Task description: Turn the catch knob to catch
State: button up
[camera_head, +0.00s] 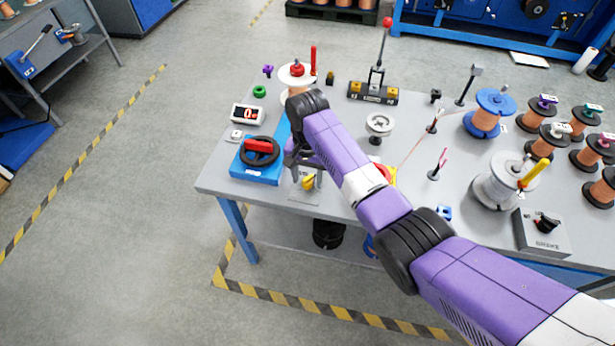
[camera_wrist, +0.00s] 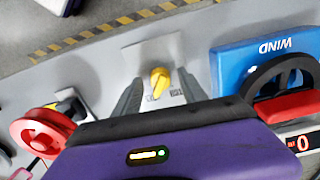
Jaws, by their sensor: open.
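The yellow catch knob (camera_head: 308,182) sits on a light plate at the front edge of the table, left of centre. In the wrist view the knob (camera_wrist: 161,82) shows on its pale plate (camera_wrist: 150,55), with small markings beside it too blurred to read. My gripper (camera_head: 305,167) is over this front part of the table, close to the knob. In the wrist view my gripper (camera_wrist: 160,76) is open, with one finger on each side of the knob in the picture. The gap between them is empty. I cannot tell how high the fingertips are above the plate.
A blue box marked WIND (camera_wrist: 235,65) with a black ring and red bar stands beside the knob; it also shows in the head view (camera_head: 262,176). A red wheel (camera_wrist: 42,132) is on the other side. Spools and posts (camera_head: 486,118) fill the table's right.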

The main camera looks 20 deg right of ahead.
jog(key=shift+f, duration=0.1)
grip_shut()
